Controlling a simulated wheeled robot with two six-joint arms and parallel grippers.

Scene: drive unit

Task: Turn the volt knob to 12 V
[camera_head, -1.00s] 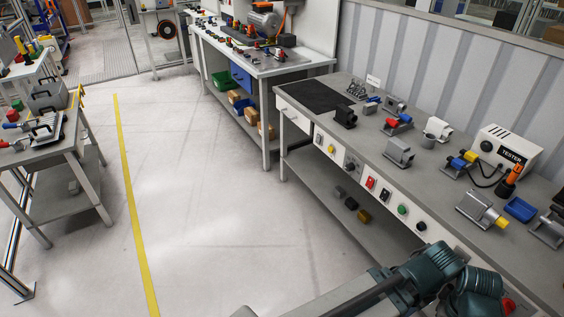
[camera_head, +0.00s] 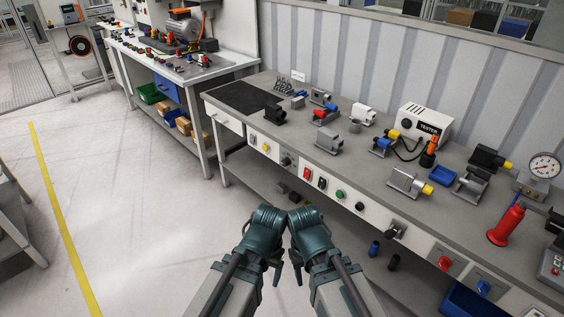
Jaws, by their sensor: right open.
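A dark rotary knob (camera_head: 287,160) sits on the bench's white front panel, between a yellow switch and a red button. A dark lever-like knob (camera_head: 397,229) is on the same panel farther right. Their markings are too small to read, so I cannot tell which is the volt knob or where it points. My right gripper (camera_head: 299,271) is open and low in front of the bench, apart from the panel. My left gripper (camera_head: 276,271) is close beside it; its jaws are mostly hidden behind its wrist.
The panel also carries a red button (camera_head: 307,173), green button (camera_head: 339,195), red knob (camera_head: 445,263) and blue knob (camera_head: 483,287). A tester (camera_head: 425,122), a red extinguisher-like bottle (camera_head: 507,225) and motor parts crowd the benchtop. The floor left of my arms is clear.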

